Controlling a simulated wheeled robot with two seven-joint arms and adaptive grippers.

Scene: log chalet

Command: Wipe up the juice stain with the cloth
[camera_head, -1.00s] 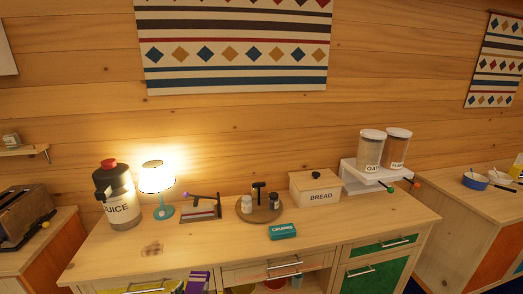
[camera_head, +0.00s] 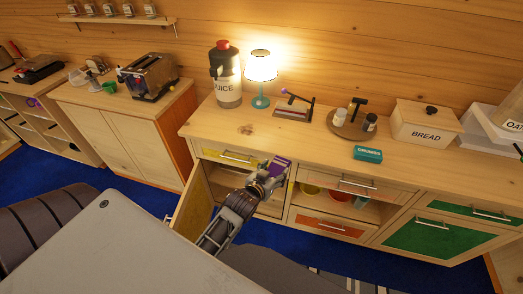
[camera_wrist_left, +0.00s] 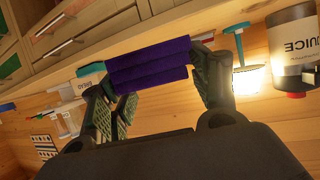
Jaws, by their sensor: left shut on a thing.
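The juice stain (camera_head: 246,129) is a small brownish patch on the wooden counter top (camera_head: 205,122), in front of the juice jar (camera_head: 228,84). My left gripper (camera_head: 268,178) is at the counter's front, below the top's edge and to the right of the stain. It is shut on the purple cloth (camera_head: 281,166). In the left wrist view the cloth (camera_wrist_left: 150,66) lies folded between the two fingers (camera_wrist_left: 165,75). My right gripper is not in view.
A cabinet door (camera_head: 192,204) stands open below. The counter around the stain is clear.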

